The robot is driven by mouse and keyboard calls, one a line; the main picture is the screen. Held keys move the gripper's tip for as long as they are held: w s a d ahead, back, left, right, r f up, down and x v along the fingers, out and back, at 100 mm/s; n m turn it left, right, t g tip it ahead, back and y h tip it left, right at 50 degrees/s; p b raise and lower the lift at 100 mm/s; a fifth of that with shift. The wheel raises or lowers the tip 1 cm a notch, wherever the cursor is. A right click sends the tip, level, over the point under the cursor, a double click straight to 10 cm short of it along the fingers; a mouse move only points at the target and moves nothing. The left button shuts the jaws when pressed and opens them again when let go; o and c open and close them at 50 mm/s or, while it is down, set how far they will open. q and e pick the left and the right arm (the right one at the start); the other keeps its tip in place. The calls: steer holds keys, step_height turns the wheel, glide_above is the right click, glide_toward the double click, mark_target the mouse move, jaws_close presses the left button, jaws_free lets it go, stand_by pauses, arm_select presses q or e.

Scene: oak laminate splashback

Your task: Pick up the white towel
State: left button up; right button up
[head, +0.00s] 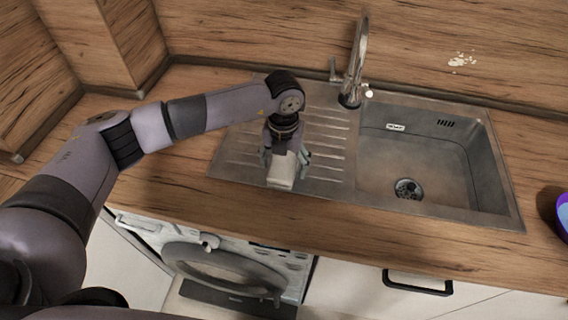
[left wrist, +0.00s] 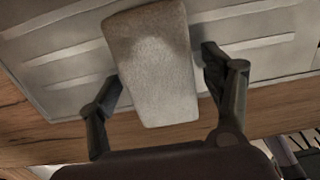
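The white towel (head: 282,172) is a small folded, block-like bundle at the front of the sink's ribbed drainboard. In the left wrist view the towel (left wrist: 155,62) fills the upper middle as a pale, slightly tapered block. My left gripper (head: 285,158) points down over it, with one finger on each side. In the left wrist view the fingers of the left gripper (left wrist: 159,68) are spread, and a narrow gap shows between each finger and the towel. I cannot tell whether the towel's underside touches the drainboard. My right gripper is not in view.
The steel sink (head: 420,165) has its basin to the right and a tall tap (head: 353,65) behind. A blue-purple bowl (head: 563,215) stands at the far right of the wooden worktop (head: 400,225). A washing machine (head: 220,262) is below. The worktop's front strip is clear.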

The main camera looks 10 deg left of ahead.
mark_target(284, 162)
arm_select(q)
steer(key=c, duration=1.2)
steer(key=shift+r, duration=0.15)
step_height(284, 162, up, 20)
steer(key=b, duration=0.4)
steer(key=shift+b, duration=0.3)
steer(key=o, duration=0.7)
steer(key=shift+f, duration=0.2)
steer(key=c, duration=0.4)
